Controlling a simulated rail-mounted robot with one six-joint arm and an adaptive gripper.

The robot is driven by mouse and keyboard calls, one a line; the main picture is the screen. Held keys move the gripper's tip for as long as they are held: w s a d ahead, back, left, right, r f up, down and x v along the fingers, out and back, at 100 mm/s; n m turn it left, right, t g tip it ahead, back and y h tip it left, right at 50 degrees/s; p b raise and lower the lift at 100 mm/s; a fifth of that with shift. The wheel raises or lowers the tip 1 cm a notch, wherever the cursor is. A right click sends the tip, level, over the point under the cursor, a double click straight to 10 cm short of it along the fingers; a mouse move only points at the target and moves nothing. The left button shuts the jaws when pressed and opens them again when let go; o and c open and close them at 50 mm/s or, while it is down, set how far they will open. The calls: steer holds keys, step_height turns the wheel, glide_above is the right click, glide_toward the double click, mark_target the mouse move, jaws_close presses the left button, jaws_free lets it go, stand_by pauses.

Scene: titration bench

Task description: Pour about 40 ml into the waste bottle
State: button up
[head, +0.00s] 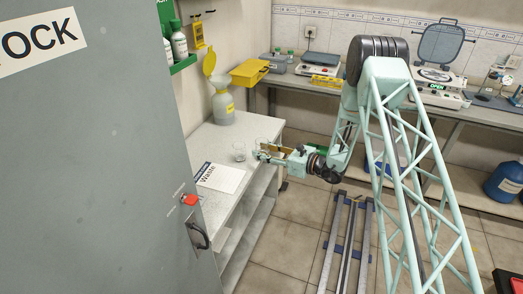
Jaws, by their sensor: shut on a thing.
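A squat, pale, translucent bottle (223,108) with a yellow label and an open yellow funnel lid stands at the back of the white side bench; it looks like the waste bottle. My gripper (260,150) is over the right edge of this bench, in front of the bottle and to its right. It is shut on a clear glass vessel (259,142), mostly hidden by the fingers. The vessel's contents are too small to make out. Another small clear glass (239,153) is just left of the fingertips.
A white sheet marked "Waste" (218,178) lies on the side bench (205,140). A grey cabinet (90,160) fills the left. Yellow box (250,72), balances and other instruments stand on the back bench. A blue drum (505,183) is at right.

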steer(key=shift+s+d+t, duration=0.3)
steer(key=shift+s+d, duration=0.15)
steer(key=shift+d, duration=0.35)
steer(key=s+d+r+m+t+h, duration=0.1)
steer(key=s+d+m+t+h, duration=0.1)
steer(key=s+d, duration=0.6)
steer(key=s+d+r+m+t+h, duration=0.2)
steer(key=s+d, duration=0.6)
steer(key=d, duration=0.6)
steer(key=shift+d+r+m+t+h, duration=0.3)
steer(key=shift+m+t+h, duration=0.3)
steer(key=shift+m+h, duration=0.4)
steer(key=shift+w, duration=0.15)
